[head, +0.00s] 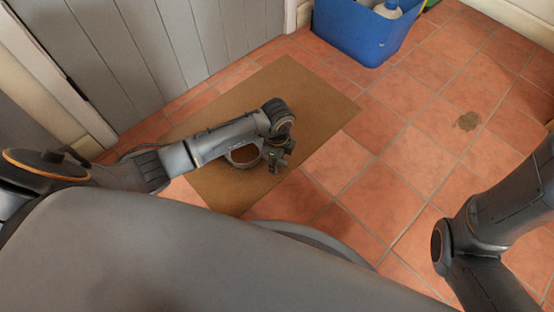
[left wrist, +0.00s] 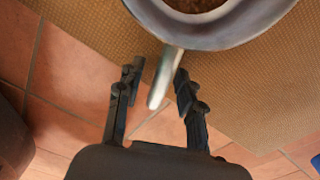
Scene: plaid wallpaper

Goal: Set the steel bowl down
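The steel bowl (head: 243,167) shows partly behind my left arm in the head view, over the brown mat (head: 320,105). In the left wrist view the grey bowl (left wrist: 235,28) is cut off by the top edge, and its pale handle (left wrist: 164,80) points down towards my gripper. My left gripper (head: 278,158) is beside the bowl. In the left wrist view the left gripper (left wrist: 160,78) is open, with the handle between its fingers and a gap on the left side. Whether the bowl rests on the mat is hard to tell. My right gripper is out of view.
A blue bin (head: 365,35) with a bottle (head: 388,9) in it stands beyond the mat. Grey panelling (head: 150,50) runs along the back left. Terracotta tiles (head: 420,150) on the right are clear, apart from a dark stain (head: 467,121).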

